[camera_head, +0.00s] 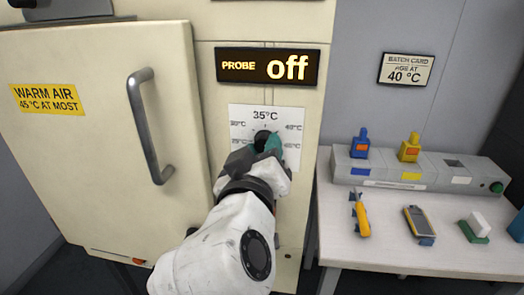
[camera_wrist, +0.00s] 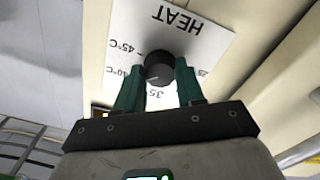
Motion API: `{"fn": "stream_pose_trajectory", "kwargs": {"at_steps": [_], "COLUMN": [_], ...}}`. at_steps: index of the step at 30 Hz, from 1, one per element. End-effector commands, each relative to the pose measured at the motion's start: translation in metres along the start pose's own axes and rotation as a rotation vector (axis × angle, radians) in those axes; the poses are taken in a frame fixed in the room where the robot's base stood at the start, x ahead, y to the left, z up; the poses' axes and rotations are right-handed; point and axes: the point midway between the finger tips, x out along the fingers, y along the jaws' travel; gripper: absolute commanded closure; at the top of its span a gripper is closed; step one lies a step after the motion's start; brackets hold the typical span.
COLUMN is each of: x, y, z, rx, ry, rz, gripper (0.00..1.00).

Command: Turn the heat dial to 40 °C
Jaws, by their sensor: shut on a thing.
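The heat dial (camera_wrist: 158,68) is a round black knob on a white plate (camera_wrist: 200,60) marked HEAT. My gripper (camera_wrist: 159,80) is shut on the dial, with a green finger on each side of it. A short pale mark shows on the knob, but I cannot tell exactly which number it points to. In the head view, the plate (camera_head: 240,112) has 35 °C at its top, 30 °C at left and 40 °C at right. There my gripper (camera_head: 266,146) covers most of the dial and the plate's lower middle.
A display (camera_head: 268,67) above the dial reads "PROBE off". The cabinet door (camera_head: 90,120), with a grey handle (camera_head: 150,125), is left of it. A batch card (camera_head: 406,69) reads 40 °C. The table (camera_head: 400,250) at right holds a grey rack (camera_head: 430,178) and several tools.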

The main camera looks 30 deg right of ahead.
Motion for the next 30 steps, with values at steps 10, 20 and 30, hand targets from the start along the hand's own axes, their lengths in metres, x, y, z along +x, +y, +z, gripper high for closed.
{"fn": "stream_pose_trajectory", "kwargs": {"at_steps": [10, 20, 30], "x": [0.0, -0.01, -0.072], "y": [-0.001, -0.002, -0.002], "z": [0.002, 0.0, 0.001], "rx": [-0.002, -0.003, -0.002], "ry": [-0.004, 0.0, -0.001], "rz": [0.0, -0.003, -0.004], "gripper": [0.37, 0.37, 0.37]}}
